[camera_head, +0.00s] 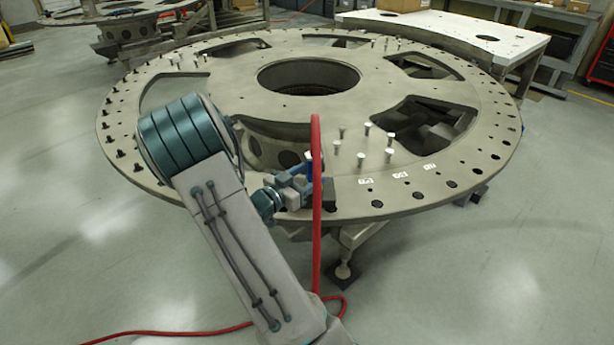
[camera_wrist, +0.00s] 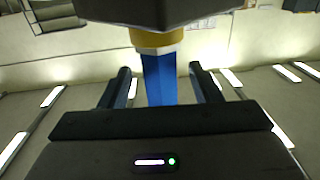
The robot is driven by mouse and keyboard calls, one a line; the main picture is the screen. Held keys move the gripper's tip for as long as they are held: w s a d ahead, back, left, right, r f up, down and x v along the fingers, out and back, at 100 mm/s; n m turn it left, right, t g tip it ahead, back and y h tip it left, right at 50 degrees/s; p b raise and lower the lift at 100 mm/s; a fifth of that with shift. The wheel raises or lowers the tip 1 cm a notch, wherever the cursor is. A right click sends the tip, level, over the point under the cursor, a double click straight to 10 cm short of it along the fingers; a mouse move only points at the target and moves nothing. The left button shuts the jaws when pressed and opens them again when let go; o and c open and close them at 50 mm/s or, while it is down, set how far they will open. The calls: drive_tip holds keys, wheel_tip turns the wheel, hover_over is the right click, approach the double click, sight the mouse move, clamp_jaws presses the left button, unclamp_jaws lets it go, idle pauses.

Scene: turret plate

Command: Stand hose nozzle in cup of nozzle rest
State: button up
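My gripper (camera_head: 306,183) is at the near edge of the big round plate, beside a red hose (camera_head: 316,240). In the wrist view, my gripper (camera_wrist: 161,82) has its two dark fingers apart, one on each side of a blue shaft (camera_wrist: 160,80), with a visible gap on both sides. The shaft looks like the hose nozzle's body. A yellow collar (camera_wrist: 157,40) and a large dark grey part (camera_wrist: 150,10) adjoin it at the top of the picture. The blue part also shows small in the head view (camera_head: 310,169). I cannot make out the nozzle rest or its cup.
The round turret plate (camera_head: 210,95) has a central hole, large cutouts and rim holes. Several upright bolts (camera_head: 361,158) stand just right of my gripper. The hose trails onto the floor (camera_head: 470,270). A white-topped table (camera_head: 470,35) stands behind the plate.

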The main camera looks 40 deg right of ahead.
drive_tip(key=shift+a, duration=0.1)
drive_tip(key=s+a+b, duration=0.1)
drive_tip(key=a, duration=1.2)
drive_tip(key=shift+s+a, duration=0.3)
drive_tip(key=shift+s, duration=0.1)
drive_tip(key=w+a+r+n+t+y, duration=0.2)
drive_tip(key=w+a+n+t+y, duration=0.35)
drive_tip(key=w+t+y, duration=0.35)
drive_tip(key=s+a+r+n+g+y, duration=0.1)
drive_tip(key=s+a+r+n+y, duration=0.1)
drive_tip(key=a+y, duration=0.25)
drive_tip(key=s+a+r+n+g+y, duration=0.1)
drive_tip(key=s+a+r+n+y, duration=0.15)
drive_tip(key=a+y, duration=0.2)
drive_tip(key=s+d+n+g, duration=0.1)
drive_tip(key=s+n+g, duration=0.5)
drive_tip(key=s, duration=1.5)
drive_tip(key=shift+s+d+r+g, duration=0.15)
drive_tip(key=shift+s+r+g, duration=0.1)
drive_tip(key=shift+g, duration=0.15)
